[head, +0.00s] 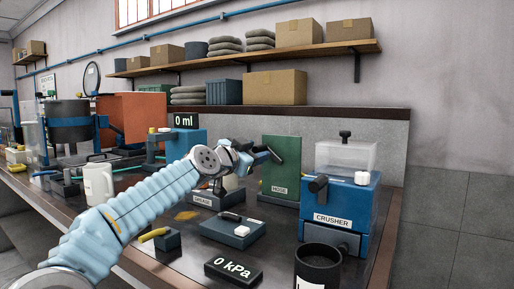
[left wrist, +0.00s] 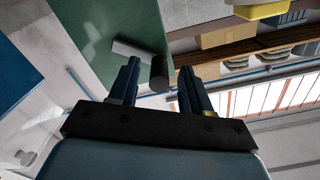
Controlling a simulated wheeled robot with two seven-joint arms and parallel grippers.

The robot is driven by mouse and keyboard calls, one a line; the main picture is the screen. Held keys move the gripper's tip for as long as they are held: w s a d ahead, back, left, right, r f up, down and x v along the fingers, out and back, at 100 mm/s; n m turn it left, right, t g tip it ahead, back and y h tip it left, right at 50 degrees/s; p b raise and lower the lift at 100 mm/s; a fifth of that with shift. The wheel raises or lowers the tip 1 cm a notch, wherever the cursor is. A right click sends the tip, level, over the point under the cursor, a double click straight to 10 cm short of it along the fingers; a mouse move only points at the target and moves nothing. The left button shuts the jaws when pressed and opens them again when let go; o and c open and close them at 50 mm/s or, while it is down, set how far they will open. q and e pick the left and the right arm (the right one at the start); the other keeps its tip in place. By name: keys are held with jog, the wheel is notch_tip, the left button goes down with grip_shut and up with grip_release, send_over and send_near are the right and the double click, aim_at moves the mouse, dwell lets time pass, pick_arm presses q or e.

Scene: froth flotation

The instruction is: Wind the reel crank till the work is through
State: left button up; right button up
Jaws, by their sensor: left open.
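The green reel box (head: 285,160), labelled HOSE, stands on the bench right of centre in the head view. Its green face (left wrist: 110,30) fills the upper left of the left wrist view. A grey crank arm with a dark round handle (left wrist: 158,72) sticks out from that face. My left gripper (head: 262,154) is at the upper part of the box. In the left wrist view its open fingers (left wrist: 160,78) lie on either side of the handle. I cannot tell whether they touch it. My right gripper is not in view.
The blue crusher (head: 334,205) stands right of the box. A blue unit with a white knob (head: 233,226), a 0 kPa display (head: 233,269) and a black cup (head: 318,268) are in front. A 0 ml display (head: 184,120) is behind.

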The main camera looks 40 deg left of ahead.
pick_arm(q)
jog(key=shift+w+r, duration=0.1)
jog(key=shift+w, duration=0.55)
grip_shut()
